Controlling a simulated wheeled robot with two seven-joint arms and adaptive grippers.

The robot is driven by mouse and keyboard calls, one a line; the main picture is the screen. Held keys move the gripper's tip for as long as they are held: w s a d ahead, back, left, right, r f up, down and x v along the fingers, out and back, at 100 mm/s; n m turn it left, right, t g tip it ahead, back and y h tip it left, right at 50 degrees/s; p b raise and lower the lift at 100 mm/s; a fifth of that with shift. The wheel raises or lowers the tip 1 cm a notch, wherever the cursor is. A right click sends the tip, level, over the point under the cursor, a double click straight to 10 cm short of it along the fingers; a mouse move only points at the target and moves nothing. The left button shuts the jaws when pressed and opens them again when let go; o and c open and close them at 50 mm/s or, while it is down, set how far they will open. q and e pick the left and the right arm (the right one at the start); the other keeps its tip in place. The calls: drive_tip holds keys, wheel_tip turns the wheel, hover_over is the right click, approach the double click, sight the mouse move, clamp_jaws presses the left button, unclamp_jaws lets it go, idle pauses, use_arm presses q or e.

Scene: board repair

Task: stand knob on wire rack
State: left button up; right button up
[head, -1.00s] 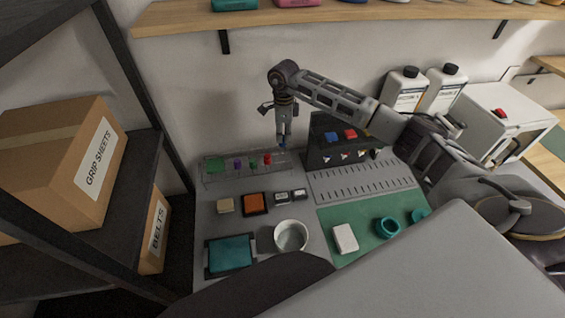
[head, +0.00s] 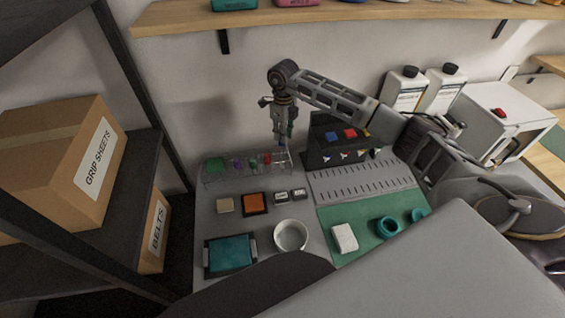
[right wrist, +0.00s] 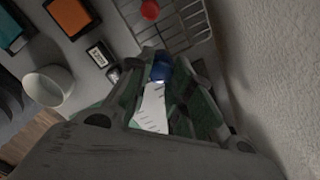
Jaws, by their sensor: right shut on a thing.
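The wire rack (head: 233,177) stands at the back left of the bench, near the wall. Green, purple and red knobs stand on it, the red knob (head: 267,159) towards its right end. My right gripper (head: 282,146) points down over the rack's right end. In the right wrist view it is shut on the blue knob (right wrist: 160,68), which shows between the fingertips. The wire rack (right wrist: 178,28) lies beyond the blue knob there, with the red knob (right wrist: 149,9) near the top edge. The fingers hide the blue knob in the head view. My left gripper is not in view.
An orange pad (head: 255,203), a white cup (head: 290,235) and a teal tray (head: 230,253) are in front of the rack. A dark stand (head: 318,152) with coloured parts is close on the right, behind a slotted plate (head: 365,183).

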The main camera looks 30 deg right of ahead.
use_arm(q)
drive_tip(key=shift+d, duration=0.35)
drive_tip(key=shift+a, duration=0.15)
